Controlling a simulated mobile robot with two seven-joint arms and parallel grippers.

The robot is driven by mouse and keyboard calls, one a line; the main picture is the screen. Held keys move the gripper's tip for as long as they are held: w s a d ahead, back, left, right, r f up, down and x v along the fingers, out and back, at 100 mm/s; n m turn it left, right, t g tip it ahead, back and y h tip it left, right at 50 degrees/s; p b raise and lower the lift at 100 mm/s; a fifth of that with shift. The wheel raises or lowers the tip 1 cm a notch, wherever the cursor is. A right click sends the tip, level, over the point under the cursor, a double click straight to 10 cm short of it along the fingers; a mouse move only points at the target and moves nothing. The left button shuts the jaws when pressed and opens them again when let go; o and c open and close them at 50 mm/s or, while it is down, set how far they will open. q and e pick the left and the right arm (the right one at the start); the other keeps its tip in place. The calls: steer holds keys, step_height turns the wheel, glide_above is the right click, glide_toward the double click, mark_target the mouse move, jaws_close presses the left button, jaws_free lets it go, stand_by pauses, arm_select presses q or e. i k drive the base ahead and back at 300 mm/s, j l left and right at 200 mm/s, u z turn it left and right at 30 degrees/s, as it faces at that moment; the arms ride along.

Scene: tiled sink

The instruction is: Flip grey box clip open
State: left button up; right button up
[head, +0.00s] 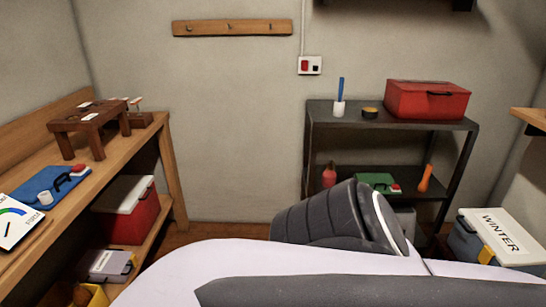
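A box with a grey body and white lid marked "WINTER" (499,243) stands low at the right edge. A yellow clip (487,255) on its near left side lies against the body; I cannot tell whether it is latched. A smaller greyish box (108,264) sits on the lower shelf of the wooden bench at the left, with a dark clip or handle at its right end. I cannot tell which box the task means. Neither gripper shows; a large white and dark arm of mine fills the bottom middle.
A red cooler (130,218) sits beneath. A dark metal rack (385,118) at the back holds a red toolbox (425,100). Some floor (222,231) is bare between them.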

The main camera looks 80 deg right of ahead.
mark_target(486, 255)
steer(key=z, duration=4.75)
